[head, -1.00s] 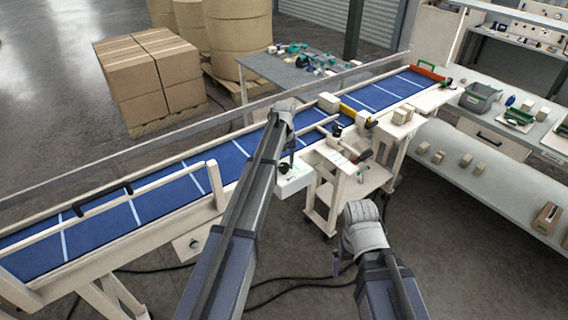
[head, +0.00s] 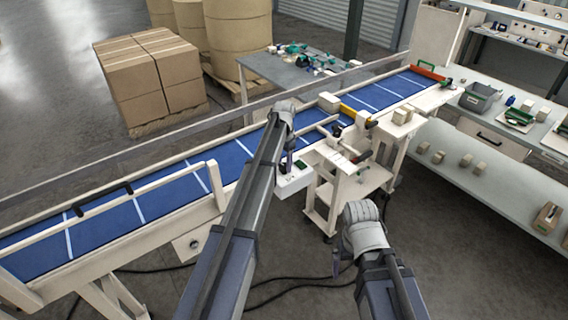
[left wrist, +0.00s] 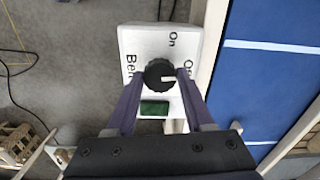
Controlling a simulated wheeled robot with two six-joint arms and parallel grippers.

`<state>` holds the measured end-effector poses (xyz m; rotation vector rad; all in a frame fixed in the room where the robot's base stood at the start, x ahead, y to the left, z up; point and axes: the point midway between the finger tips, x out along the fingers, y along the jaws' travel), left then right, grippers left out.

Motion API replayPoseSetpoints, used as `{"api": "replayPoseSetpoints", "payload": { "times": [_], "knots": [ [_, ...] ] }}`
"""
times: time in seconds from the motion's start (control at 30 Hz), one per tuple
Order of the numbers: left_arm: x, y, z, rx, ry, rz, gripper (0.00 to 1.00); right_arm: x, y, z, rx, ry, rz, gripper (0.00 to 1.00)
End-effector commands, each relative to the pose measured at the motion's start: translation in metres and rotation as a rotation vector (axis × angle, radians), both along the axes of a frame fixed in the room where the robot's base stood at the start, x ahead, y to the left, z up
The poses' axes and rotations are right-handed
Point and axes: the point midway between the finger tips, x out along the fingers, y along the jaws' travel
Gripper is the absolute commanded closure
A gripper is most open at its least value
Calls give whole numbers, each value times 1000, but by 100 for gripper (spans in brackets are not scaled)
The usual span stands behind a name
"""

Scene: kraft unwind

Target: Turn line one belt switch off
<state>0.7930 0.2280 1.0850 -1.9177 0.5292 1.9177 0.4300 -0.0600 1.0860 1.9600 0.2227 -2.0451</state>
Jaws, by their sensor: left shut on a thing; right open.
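The belt switch is a white box (head: 294,181) on the near side of the conveyor, under my left gripper (head: 287,163) in the head view. In the left wrist view the box (left wrist: 135,42) carries a black knob (left wrist: 154,84) with a white pointer mark, "On" and partly covered "Off" lettering, and a dark green rectangle (left wrist: 155,108). My left gripper (left wrist: 158,82) is shut on the knob, a purple finger on each side. The mark points right, toward the "Off" lettering. My right gripper (head: 340,262) is open and empty, low in front of the conveyor.
The blue conveyor belt (head: 165,200) runs from lower left to upper right, with a cream block (head: 329,102) on its line. A small cream stand (head: 345,190) is right of the switch. Stacked cartons (head: 150,80) stand behind; a workbench (head: 480,130) is at right. Cables lie on the floor.

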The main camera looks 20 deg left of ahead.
Motion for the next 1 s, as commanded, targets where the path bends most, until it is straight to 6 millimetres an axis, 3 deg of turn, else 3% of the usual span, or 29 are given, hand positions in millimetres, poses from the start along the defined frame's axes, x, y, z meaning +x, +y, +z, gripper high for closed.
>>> {"api": "replayPoseSetpoints", "payload": {
  "times": [0.3,0.87,0.9,1.0],
  "knots": [
    [0,0,0,0,0,-115,100,0,0,0,0,0,0,0],
    [0,0,0,0,0,-141,100,0,0,0,0,0,0,0],
    [0,0,0,0,0,-141,45,0,0,0,0,0,0,0],
    [0,0,0,0,0,-141,34,0,0,0,0,0,0,0]
  ]
}}
